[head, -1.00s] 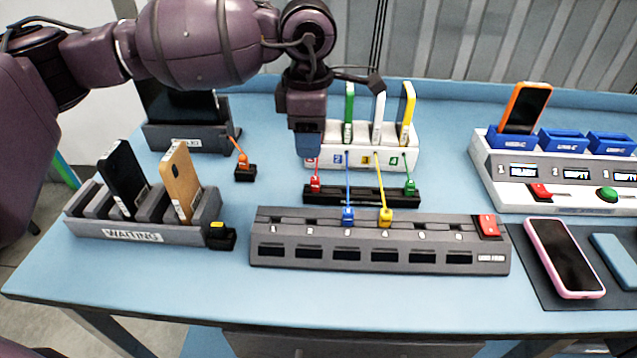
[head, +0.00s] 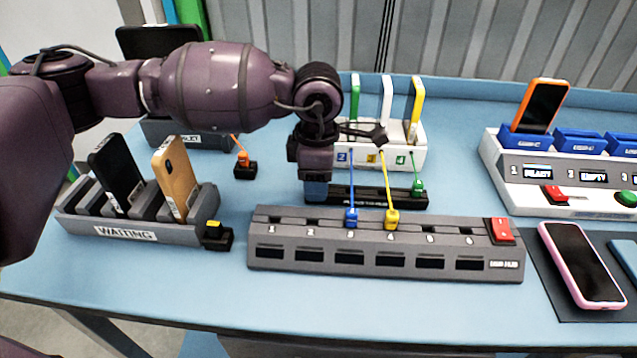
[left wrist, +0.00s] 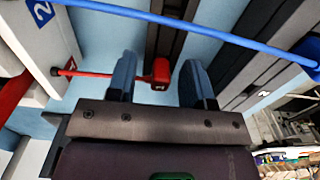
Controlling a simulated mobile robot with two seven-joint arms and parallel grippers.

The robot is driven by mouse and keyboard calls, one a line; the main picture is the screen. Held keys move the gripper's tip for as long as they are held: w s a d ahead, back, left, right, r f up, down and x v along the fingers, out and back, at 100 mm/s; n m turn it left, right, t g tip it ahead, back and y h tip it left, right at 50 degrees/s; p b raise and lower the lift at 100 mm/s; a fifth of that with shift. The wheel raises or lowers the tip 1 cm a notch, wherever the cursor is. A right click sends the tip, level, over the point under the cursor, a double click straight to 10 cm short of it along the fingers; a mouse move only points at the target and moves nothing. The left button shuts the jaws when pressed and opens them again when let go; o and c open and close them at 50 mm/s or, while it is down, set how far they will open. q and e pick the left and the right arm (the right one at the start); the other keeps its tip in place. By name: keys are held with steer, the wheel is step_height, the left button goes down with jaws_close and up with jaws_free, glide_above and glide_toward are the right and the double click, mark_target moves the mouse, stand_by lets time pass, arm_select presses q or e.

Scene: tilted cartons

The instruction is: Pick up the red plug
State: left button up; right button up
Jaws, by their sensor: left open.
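The red plug (left wrist: 161,69) shows in the left wrist view, with a red cable running left to the white phone stand. In the head view the plug is hidden behind my left gripper. My left gripper (head: 316,192) is low at the left end of the black holder strip (head: 375,194). In the left wrist view its two blue-grey fingers are apart, with the red plug showing in the gap between them near the tips. The fingers do not appear closed on it. My right gripper is not in view.
The blue plug (head: 351,217) and yellow plug (head: 392,219) sit in the grey power strip (head: 300,254), their cables rising close to my gripper. The green plug (head: 418,187) is at the strip's right end. The white stand (head: 410,150) is just behind.

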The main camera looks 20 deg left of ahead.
arm_select(q)
steer(key=shift+r, duration=0.1)
jaws_close()
steer(key=shift+r, duration=0.1)
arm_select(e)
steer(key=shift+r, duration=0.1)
arm_select(q)
steer(key=shift+r, duration=0.3)
step_height(320, 180, up, 19)
steer(key=p, duration=0.3)
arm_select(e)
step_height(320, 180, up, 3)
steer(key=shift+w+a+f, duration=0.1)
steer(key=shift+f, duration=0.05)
arm_select(q)
steer(key=shift+r, duration=0.1)
steer(key=shift+r, duration=0.25)
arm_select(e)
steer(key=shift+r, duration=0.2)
arm_select(q)
steer(key=shift+r+p, duration=0.35)
steer(key=shift+r, duration=0.1)
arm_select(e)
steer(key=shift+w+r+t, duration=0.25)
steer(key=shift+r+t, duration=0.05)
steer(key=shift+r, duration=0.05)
arm_select(q)
steer(key=shift+r, duration=0.1)
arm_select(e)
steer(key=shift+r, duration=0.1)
